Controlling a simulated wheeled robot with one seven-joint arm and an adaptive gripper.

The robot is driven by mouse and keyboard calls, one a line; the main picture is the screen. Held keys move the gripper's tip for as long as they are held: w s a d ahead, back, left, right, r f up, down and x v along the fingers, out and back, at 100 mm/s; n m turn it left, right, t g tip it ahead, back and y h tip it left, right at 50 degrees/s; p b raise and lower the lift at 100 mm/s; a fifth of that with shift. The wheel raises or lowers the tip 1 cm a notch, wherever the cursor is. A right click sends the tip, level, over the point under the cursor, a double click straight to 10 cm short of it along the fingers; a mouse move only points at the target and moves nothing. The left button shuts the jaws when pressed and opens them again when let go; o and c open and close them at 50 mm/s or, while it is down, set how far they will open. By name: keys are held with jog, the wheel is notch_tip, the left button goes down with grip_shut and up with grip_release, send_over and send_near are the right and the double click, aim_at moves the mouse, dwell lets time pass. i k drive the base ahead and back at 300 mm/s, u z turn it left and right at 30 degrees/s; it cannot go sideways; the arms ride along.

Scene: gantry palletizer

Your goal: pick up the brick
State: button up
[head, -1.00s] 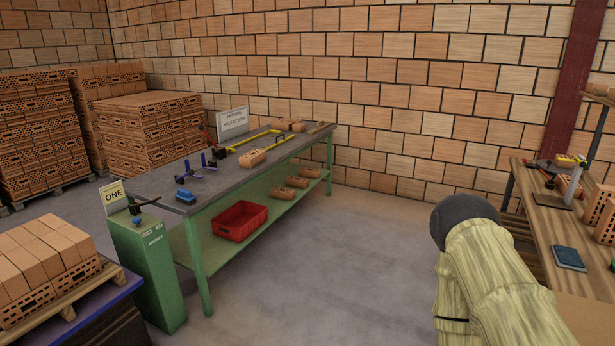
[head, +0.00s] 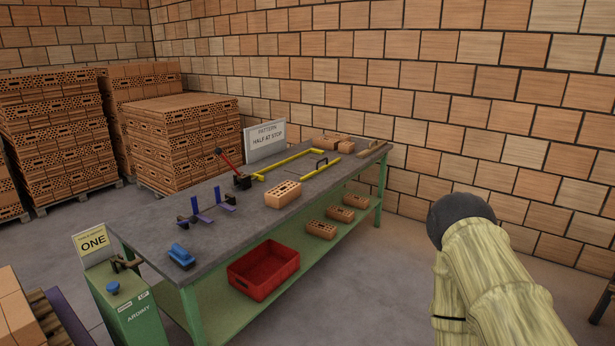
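A single orange brick with holes (head: 283,194) lies on the grey top of the green-legged table (head: 232,226), near its front edge. Two more bricks (head: 332,143) lie at the table's far right end. Several bricks (head: 321,229) lie on the green lower shelf. Which brick is meant cannot be told. My arm, in a pale yellow cover with a dark rounded joint, shows at the right, apart from the table. My gripper is not in view.
A yellow frame (head: 289,165), a red-handled tool (head: 231,168), blue-purple brackets (head: 209,210) and a blue object (head: 181,256) lie on the table. A red crate (head: 263,270) sits on the shelf. A green cabinet (head: 140,312) stands at the front left.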

aim_at(283, 194)
jog(key=u, duration=0.3)
jog(key=i, duration=2)
jog(key=u, duration=0.25)
